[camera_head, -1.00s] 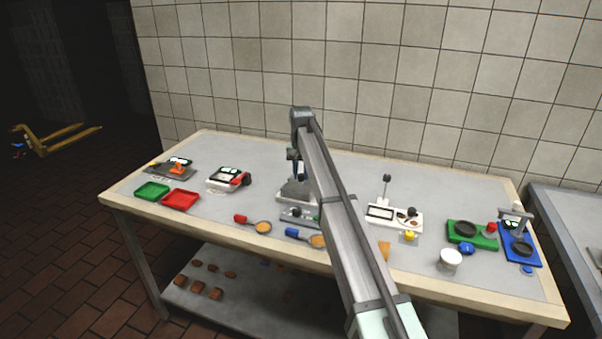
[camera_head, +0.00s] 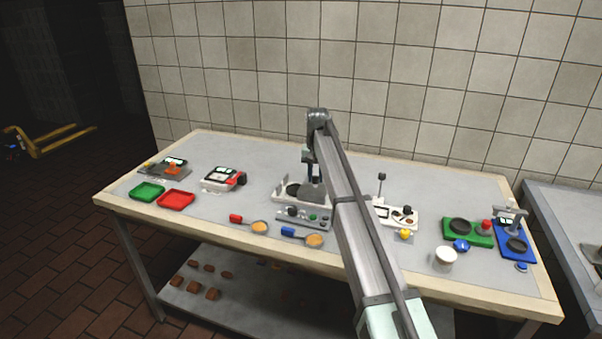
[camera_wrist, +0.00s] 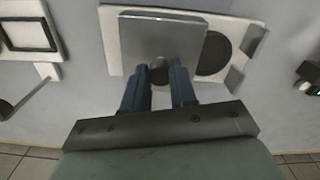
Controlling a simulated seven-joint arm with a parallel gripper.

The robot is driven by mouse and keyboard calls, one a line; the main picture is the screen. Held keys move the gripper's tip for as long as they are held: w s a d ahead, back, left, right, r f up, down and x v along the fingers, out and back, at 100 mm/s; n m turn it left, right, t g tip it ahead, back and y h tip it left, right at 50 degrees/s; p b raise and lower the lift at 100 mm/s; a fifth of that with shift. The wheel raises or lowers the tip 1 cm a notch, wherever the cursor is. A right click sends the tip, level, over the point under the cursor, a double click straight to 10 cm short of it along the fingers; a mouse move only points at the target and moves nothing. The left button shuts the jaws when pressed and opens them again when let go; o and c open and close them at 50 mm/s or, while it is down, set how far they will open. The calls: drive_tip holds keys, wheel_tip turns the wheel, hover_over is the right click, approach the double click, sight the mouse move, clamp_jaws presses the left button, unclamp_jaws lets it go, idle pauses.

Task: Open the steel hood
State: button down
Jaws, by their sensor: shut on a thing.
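The steel hood (camera_wrist: 150,38) is a square grey metal piece with a round dark knob (camera_wrist: 160,73) on its near side in the wrist view. My gripper (camera_wrist: 160,84) has its two blue-grey fingers on either side of the knob and is shut on it. The hood stands over one part of a white base (camera_wrist: 108,40). A dark round plate (camera_wrist: 214,53) beside the hood is uncovered. In the head view the hood (camera_head: 313,193) is right of the dark plate (camera_head: 293,190), and my arm hides part of the base.
A grey control panel (camera_head: 304,218) with knobs is in front of the base. Two scoops, a red-handled one (camera_head: 250,223) and a blue-handled one (camera_head: 302,236), lie nearer the table edge. A white device (camera_head: 400,214) with an upright lever is close on the right.

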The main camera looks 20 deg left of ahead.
sight(320, 187)
drive_tip(key=shift+d, duration=1.05)
drive_tip(key=c, duration=0.9)
unclamp_jaws()
wheel_tip(320, 187, up, 14)
drive_tip(key=shift+a+f, duration=0.1)
